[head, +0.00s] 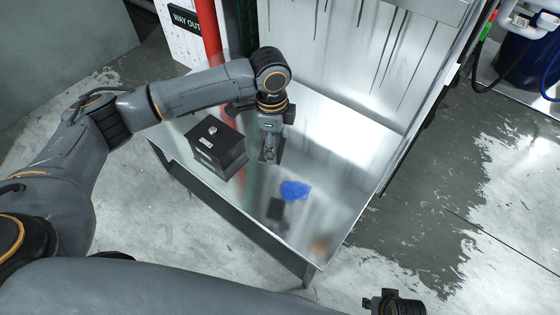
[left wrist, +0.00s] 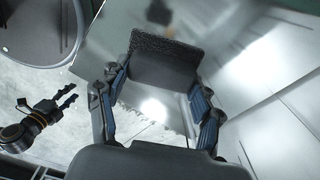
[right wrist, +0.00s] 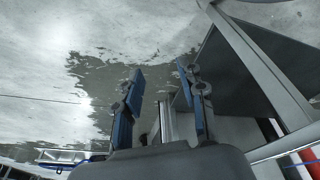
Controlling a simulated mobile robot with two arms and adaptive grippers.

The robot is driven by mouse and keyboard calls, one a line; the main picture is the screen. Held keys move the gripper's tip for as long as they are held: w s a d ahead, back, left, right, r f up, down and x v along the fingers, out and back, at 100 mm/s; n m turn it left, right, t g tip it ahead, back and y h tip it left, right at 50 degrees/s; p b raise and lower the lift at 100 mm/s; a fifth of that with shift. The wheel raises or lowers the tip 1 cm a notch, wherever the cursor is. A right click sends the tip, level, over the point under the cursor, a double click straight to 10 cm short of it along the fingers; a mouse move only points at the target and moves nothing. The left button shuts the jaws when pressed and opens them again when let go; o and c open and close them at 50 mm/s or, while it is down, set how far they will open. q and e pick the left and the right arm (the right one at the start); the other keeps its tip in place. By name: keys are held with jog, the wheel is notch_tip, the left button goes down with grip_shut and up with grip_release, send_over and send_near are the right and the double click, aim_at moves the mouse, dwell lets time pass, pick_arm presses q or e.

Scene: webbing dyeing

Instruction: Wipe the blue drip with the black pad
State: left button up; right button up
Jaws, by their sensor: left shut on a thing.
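The blue drip (head: 295,190) is a bright blue patch on the shiny metal table top (head: 335,190). My left gripper (head: 269,150) is shut on the black pad, above or at the table just beyond and left of the drip, apart from it in the picture. The left wrist view shows the pad (left wrist: 166,66) between both fingers, with a rough dark face; the drip is not seen there. I cannot tell whether the pad touches the table. My right gripper (right wrist: 160,72) is open and empty, away from the table over the floor.
A black box (head: 216,147) stands at the table's left. A small dark patch (head: 276,209) lies near the drip; I cannot tell what it is. A brownish spot (head: 320,244) is near the front corner. A metal panel (head: 345,50) rises at the back.

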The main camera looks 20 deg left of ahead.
aim_at(280, 187)
jog(key=shift+s+f+p, duration=0.55)
jog(key=shift+s+f, duration=0.4)
jog(key=shift+f, duration=1.35)
pick_arm(q)
jog(key=f+m+b, duration=0.1)
jog(key=f+m, duration=0.3)
jog(key=d+f+m, duration=0.1)
jog(key=f+m, duration=0.3)
jog(key=m, duration=0.1)
jog(key=f+m+b, duration=0.1)
jog(key=f+m, duration=0.2)
jog(key=m, duration=0.2)
jog(key=shift+s+d+f+b, duration=0.1)
jog(key=shift+d+f+b, duration=0.05)
jog(key=shift+f+b, duration=0.25)
notch_tip(280, 187, down, 3)
jog(key=b, duration=0.3)
jog(key=shift+f+b, duration=0.25)
jog(key=shift+b, duration=0.4)
pick_arm(e)
notch_tip(280, 187, up, 18)
jog(key=w+t, duration=0.1)
jog(key=shift+r, duration=0.25)
jog(key=shift+d, duration=0.1)
pick_arm(q)
jog(key=shift+f+b, duration=0.3)
jog(key=shift+f, duration=0.7)
pick_arm(e)
jog(key=shift+w+f, duration=0.3)
jog(key=shift+s, duration=0.1)
